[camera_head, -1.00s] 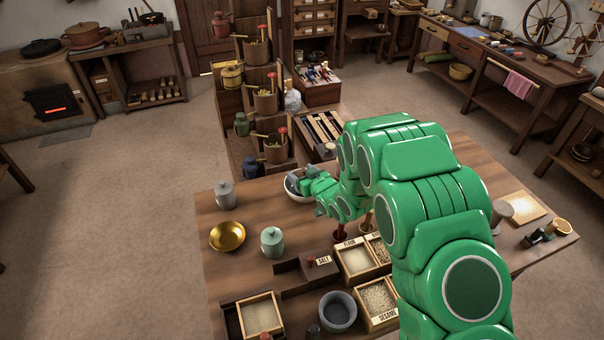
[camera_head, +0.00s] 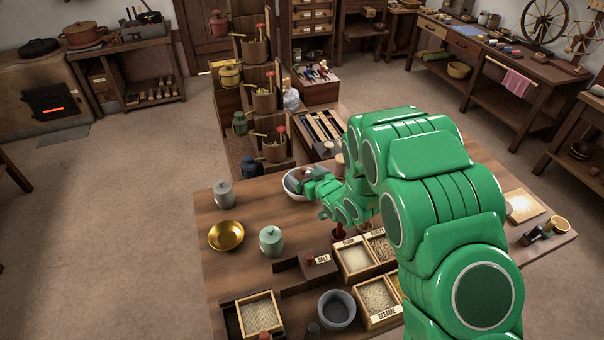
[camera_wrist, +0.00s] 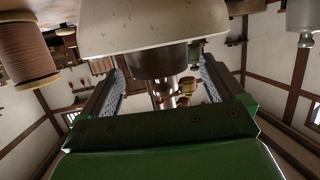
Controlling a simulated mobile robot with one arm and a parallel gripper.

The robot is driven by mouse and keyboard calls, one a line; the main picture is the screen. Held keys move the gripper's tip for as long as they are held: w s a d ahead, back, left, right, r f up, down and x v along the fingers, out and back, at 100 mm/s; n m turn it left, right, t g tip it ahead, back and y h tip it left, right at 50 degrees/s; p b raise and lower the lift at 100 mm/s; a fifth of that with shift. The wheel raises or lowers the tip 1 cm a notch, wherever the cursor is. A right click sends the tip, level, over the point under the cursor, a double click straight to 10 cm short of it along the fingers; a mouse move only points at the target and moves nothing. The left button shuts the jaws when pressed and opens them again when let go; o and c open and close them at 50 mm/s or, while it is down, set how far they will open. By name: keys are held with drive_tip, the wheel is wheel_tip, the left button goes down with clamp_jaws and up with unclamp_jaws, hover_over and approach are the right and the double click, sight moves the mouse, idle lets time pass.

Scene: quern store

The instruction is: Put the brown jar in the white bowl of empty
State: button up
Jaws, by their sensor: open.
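The white bowl (camera_head: 290,189) stands on the far part of the table in the head view, partly hidden by my gripper (camera_head: 303,178). In the wrist view, which is upside down, the bowl's speckled pale side (camera_wrist: 150,25) fills the top. A dark brown jar (camera_wrist: 160,62) shows past the bowl's rim, apparently in the bowl; its lower part is hidden. My gripper is open, its two fingers (camera_wrist: 160,88) on either side of the jar with gaps visible. In the head view the jar is mostly hidden by the gripper.
A grey canister (camera_head: 224,194), a brass bowl (camera_head: 226,236) and a pale green jar (camera_head: 271,241) stand left on the table. Labelled ingredient boxes (camera_head: 355,258) and a grey pot (camera_head: 337,310) are in front. A brown ribbed spool (camera_wrist: 25,50) is beside the bowl.

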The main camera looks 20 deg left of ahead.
drive_tip(key=shift+s+d+r, duration=0.15)
drive_tip(key=shift+s+d, duration=0.25)
drive_tip(key=shift+d, duration=0.15)
drive_tip(key=shift+s+d+r, duration=0.1)
drive_tip(key=shift+d+r, duration=0.05)
drive_tip(key=shift+r, duration=0.1)
wheel_tip(320, 180, up, 7)
drive_tip(key=shift+f, duration=0.15)
